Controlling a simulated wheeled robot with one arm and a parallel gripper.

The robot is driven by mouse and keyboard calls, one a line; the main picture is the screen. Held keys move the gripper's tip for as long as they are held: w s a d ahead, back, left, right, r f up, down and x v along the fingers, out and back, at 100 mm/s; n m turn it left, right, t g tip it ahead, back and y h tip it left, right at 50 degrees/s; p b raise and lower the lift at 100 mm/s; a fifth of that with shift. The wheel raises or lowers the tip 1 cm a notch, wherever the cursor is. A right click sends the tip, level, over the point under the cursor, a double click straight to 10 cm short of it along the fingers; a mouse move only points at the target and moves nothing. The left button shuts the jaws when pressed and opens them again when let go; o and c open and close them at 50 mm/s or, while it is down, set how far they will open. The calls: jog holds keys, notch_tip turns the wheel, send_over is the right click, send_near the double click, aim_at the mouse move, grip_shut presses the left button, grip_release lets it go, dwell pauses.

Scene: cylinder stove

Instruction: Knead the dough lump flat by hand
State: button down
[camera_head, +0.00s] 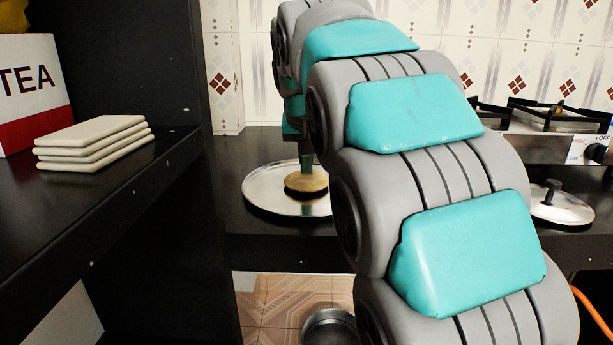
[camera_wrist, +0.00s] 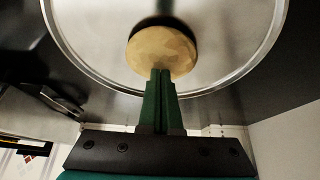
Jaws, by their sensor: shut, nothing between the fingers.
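The dough lump (camera_head: 308,184) is a tan, rounded, somewhat flattened piece lying on a round metal tray (camera_head: 262,197) on the dark counter. In the wrist view the dough (camera_wrist: 161,55) lies on the shiny tray (camera_wrist: 90,50), away from its rim. My gripper (camera_head: 306,168) comes down from above over the dough. In the wrist view its green fingers (camera_wrist: 160,75) are shut together, empty, with their tips at the edge of the dough in the picture. I cannot tell whether they touch it or press into it. My arm hides the tray's right part in the head view.
A stack of pale slabs (camera_head: 95,142) and a TEA box (camera_head: 33,95) stand on the dark shelf at left. A stove (camera_head: 550,140) and a lid with a black knob (camera_head: 557,208) are at right. A metal pot (camera_head: 329,328) is below, near the floor.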

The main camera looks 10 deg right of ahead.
aim_at(306, 178)
dwell(0.5)
jog(key=shift+r+p, duration=0.9)
jog(key=shift+r, duration=0.6)
jog(key=shift+f+b, duration=0.8)
jog(key=shift+f, duration=1)
jog(key=shift+r+p, duration=0.1)
jog(key=shift+p, duration=0.2)
dwell(1.1)
jog(key=shift+r+p, duration=0.8)
jog(key=shift+r, duration=0.7)
notch_tip(306, 178, up, 6)
jog(key=p, duration=0.2)
jog(key=shift+p, duration=0.4)
